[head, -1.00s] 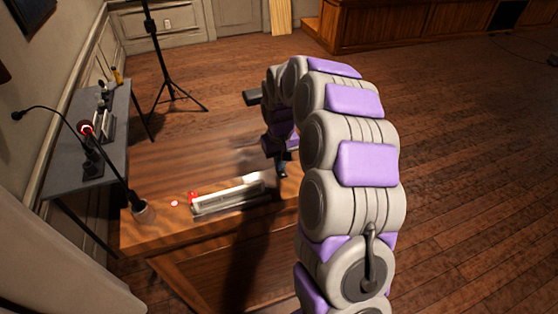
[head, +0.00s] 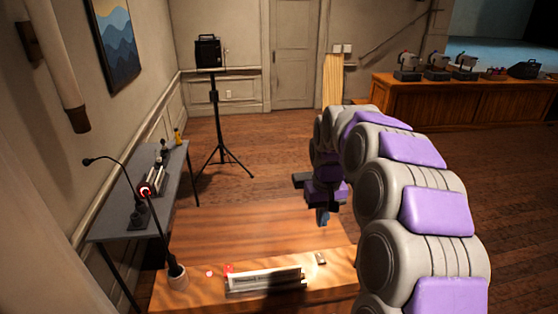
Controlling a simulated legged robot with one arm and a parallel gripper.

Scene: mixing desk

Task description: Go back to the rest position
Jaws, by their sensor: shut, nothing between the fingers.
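My arm rises at the right of the head view and bends over toward the wooden desk. My gripper (head: 323,217) hangs at its end above the desk's right part, fingers down, shut and empty.
A gooseneck microphone (head: 158,225) stands at the desk's front left, by small red items (head: 229,269). A grey side table (head: 160,184) with equipment stands left. A black speaker (head: 208,52) on a tripod stands behind. A wooden counter (head: 455,106) is at the back right; the floor before it is clear.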

